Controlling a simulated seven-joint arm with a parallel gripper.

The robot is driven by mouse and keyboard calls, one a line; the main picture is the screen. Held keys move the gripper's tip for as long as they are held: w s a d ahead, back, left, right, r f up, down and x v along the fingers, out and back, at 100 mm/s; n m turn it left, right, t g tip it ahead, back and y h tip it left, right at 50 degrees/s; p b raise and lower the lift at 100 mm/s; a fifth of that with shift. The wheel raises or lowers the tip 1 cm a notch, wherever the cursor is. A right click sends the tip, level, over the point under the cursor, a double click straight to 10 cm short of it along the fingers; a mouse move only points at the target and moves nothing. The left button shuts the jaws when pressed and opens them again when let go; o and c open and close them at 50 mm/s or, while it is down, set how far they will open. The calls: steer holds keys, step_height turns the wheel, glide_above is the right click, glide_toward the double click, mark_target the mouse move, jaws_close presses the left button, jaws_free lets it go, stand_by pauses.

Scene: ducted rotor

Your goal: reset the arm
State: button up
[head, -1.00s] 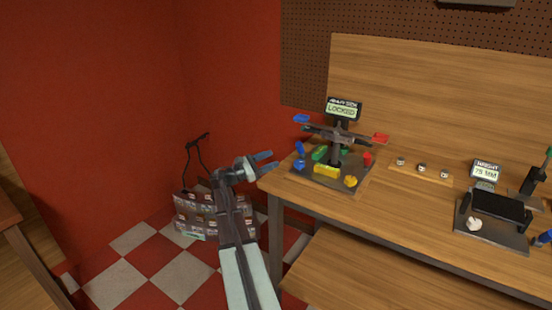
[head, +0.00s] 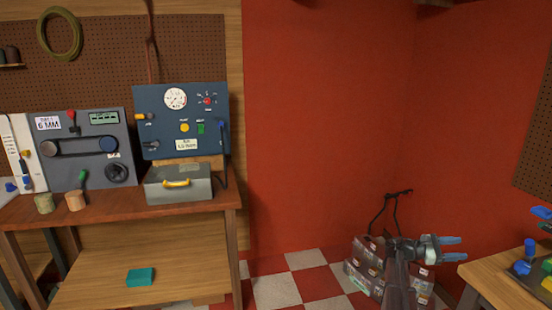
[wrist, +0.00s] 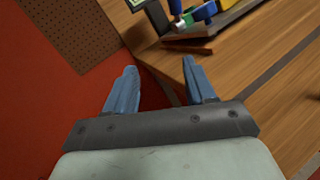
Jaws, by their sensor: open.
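My gripper (head: 455,246) is at the lower right of the head view, raised in front of the red wall and just left of the right-hand workbench (head: 490,283). Its two blue fingers are apart with nothing between them. In the wrist view my gripper (wrist: 163,88) also shows open and empty, with the corner of the wooden bench (wrist: 175,62) beyond the fingertips. The rotor stand's dark base (wrist: 210,32), with blue, green and yellow parts, sits on that bench past the fingers.
A bag with dark handles (head: 366,262) stands on the checkered floor behind my arm. At left, a bench (head: 120,206) carries a belt panel (head: 88,165), a gauge panel (head: 180,138) and a grey box with a yellow handle (head: 178,186).

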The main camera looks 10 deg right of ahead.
steer(key=a+f+t+y, duration=0.2)
steer(key=a+f, duration=0.4)
steer(key=f, duration=0.4)
steer(key=a+f+t+y, duration=0.1)
steer(key=a+f+t, duration=0.1)
steer(key=a+f, duration=0.6)
steer(key=s+a+f+m+y, duration=0.1)
steer(key=s+a+f+y, duration=0.25)
steer(key=a+f, duration=0.5)
steer(key=s+a+f+m+y, duration=0.15)
steer(key=s+a+f, duration=0.25)
steer(key=a+f, duration=0.5)
steer(key=s+a+f+m+g+y, duration=0.1)
steer(key=s+a+f+m+y, duration=0.2)
steer(key=s+a, duration=1)
steer(key=s+a+f+m+g+y, duration=0.1)
steer(key=s+a+f+m+y, duration=0.2)
steer(key=s+a+f+y, duration=0.3)
steer(key=s+a+f, duration=0.4)
steer(key=s+a, duration=0.2)
steer(key=a, duration=0.3)
steer(key=shift+s+a+f+y, duration=0.25)
steer(key=shift+s+a+y, duration=0.05)
steer(key=shift+s+y, duration=0.1)
steer(key=shift+m, duration=0.25)
